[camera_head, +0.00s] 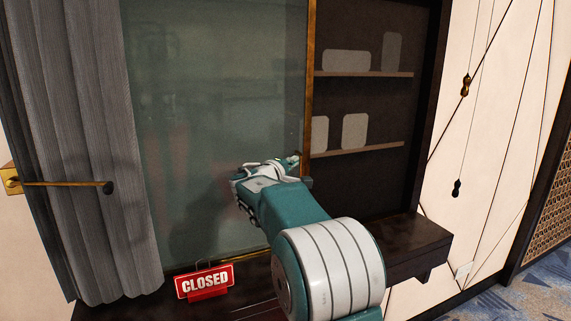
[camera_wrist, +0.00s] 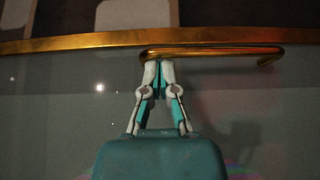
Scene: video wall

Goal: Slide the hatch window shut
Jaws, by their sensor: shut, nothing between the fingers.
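The hatch window (camera_head: 215,110) is a glass pane that covers the left part of the dark-framed opening; the right part is open. Its brass edge strip (camera_head: 310,80) stands upright near the middle, and the strip also crosses the top of the wrist view (camera_wrist: 60,44). A brass bar handle (camera_wrist: 215,51) sits beside that strip in the wrist view. My gripper (camera_head: 295,158) is shut and empty, in front of the glass by the brass edge. In the wrist view its fingertips (camera_wrist: 158,64) are at one end of the handle; whether they touch it I cannot tell.
Shelves (camera_head: 360,74) with pale blank shapes show in the open right part. A dark ledge (camera_head: 415,245) runs below, with a red CLOSED sign (camera_head: 205,282) at left. A grey curtain (camera_head: 85,150) hangs at left beside a brass rod (camera_head: 65,184). Cords with dark pulls (camera_head: 465,86) hang at right.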

